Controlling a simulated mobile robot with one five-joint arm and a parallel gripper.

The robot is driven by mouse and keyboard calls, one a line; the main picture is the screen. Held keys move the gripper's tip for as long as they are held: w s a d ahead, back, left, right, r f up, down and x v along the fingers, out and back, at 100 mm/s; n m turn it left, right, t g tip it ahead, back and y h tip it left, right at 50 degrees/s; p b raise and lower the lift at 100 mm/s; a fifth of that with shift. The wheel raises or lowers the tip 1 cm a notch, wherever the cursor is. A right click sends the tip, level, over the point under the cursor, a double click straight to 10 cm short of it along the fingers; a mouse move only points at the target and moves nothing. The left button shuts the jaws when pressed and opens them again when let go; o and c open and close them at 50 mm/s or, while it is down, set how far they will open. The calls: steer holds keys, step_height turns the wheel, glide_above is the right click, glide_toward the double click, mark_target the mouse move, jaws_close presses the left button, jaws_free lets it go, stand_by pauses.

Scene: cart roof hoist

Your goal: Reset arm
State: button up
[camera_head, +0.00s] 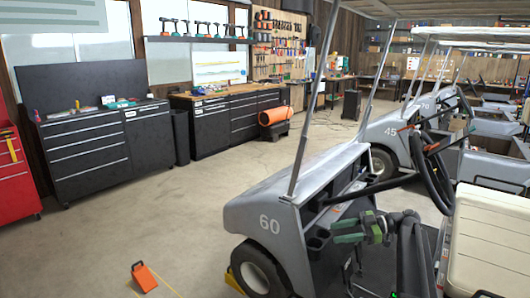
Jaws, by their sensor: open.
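My gripper (338,231) is in front of the dashboard of the grey cart numbered 60 (265,205), at lower right. Its two green fingers point left and are apart, with nothing seen between them. My arm rises from the bottom edge, beside the cart's steering wheel (433,180). I cannot tell whether the fingers touch the dashboard.
A thin roof post (313,110) slopes up from the cart's front. A cream seat (490,240) is at right. An orange block (144,277) lies on the floor. More carts (385,130) stand behind. Dark tool cabinets (85,150) line the left wall. The left floor is mostly clear.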

steer(key=s+a+f+m+g+h, duration=0.1)
steer(key=s+a+f+h, duration=0.15)
steer(key=a, duration=0.45)
steer(key=s+a+f+m+g+h, duration=0.1)
steer(key=s+a+f, duration=0.2)
steer(key=a, duration=0.4)
steer(key=s+a+f+m+g+h, duration=0.1)
steer(key=s+a+f+m+h, duration=0.45)
steer(key=s+a+f, duration=0.4)
steer(key=s+d+f+m+t+h, duration=0.1)
steer(key=s+d+f+m+h, duration=0.15)
steer(key=d+m, duration=0.3)
steer(key=s+d+f+m+h, duration=0.1)
steer(key=s+d+m+h, duration=0.1)
steer(key=d+m+h, duration=0.3)
step_height(320, 180, up, 13)
steer(key=d+m+y+p, duration=0.1)
steer(key=p, duration=1.1)
steer(key=shift+s+d+f+p, duration=0.15)
steer(key=shift+d+f+p, duration=0.05)
steer(key=shift+d+p, duration=0.1)
steer(key=shift+c, duration=0.5)
